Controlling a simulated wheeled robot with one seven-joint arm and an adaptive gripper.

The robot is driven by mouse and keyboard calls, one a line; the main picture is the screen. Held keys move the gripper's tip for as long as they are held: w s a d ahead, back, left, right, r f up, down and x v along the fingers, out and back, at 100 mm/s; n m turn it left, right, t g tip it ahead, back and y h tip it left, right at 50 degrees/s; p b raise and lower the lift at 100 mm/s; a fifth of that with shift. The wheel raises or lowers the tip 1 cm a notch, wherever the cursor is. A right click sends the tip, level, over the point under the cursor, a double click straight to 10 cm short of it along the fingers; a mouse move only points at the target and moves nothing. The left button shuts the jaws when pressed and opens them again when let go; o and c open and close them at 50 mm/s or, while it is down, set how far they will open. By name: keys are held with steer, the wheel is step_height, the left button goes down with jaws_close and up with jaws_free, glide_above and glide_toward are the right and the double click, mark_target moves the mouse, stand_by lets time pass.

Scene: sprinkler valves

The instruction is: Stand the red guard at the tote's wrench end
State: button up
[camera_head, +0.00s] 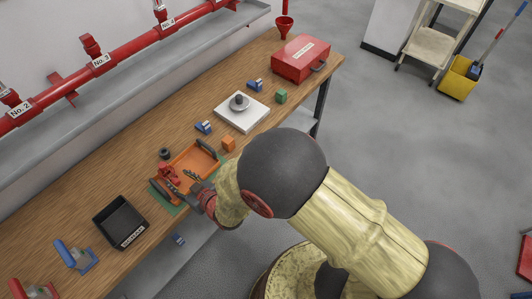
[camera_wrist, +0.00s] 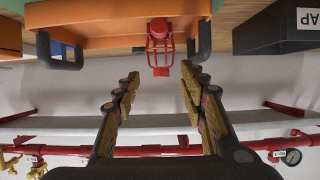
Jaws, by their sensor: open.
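The orange tote (camera_head: 186,159) lies on the bench with a dark handle at each end; its wall also shows in the wrist view (camera_wrist: 105,30). The red guard (camera_head: 165,172) is at the tote's left part in the head view. In the wrist view the guard (camera_wrist: 160,50) is a ribbed red cage, seen beyond the gap between my fingers, against the tote. Its exact support is unclear. My gripper (camera_head: 189,190) is at the tote's near side; in the wrist view (camera_wrist: 159,78) its fingers are apart and empty. Small tools (camera_head: 190,175) show in the tote, too small to identify.
A black scrap bin (camera_head: 122,206) stands left of the tote. An orange block (camera_head: 229,144), blue valves (camera_head: 204,127), a white plate (camera_head: 230,117) and a red toolbox (camera_head: 300,62) lie to the right. A red pipe (camera_head: 75,73) runs along the wall.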

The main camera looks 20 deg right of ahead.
steer(key=w+d+r+m+h, duration=0.15)
steer(key=w+d+r, duration=0.3)
steer(key=r, duration=0.45)
steer(key=s+d+r+m+g+h, duration=0.2)
steer(key=s+d+r+h, duration=0.15)
steer(key=d+r, duration=0.85)
steer(key=s+d+r+m+g, duration=0.1)
steer(key=s+d+r, duration=0.2)
steer(key=s, duration=0.4)
steer(key=s+d+r+g+h, duration=0.1)
steer(key=s+d+r, duration=0.1)
steer(key=s+d, duration=0.4)
steer(key=s+d+r+m+g+h, duration=0.1)
steer(key=s+d+r, duration=0.2)
steer(key=s, duration=0.6)
steer(key=shift+d+r+m+g, duration=0.35)
steer(key=shift+d+g, duration=0.05)
steer(key=shift+d, duration=0.8)
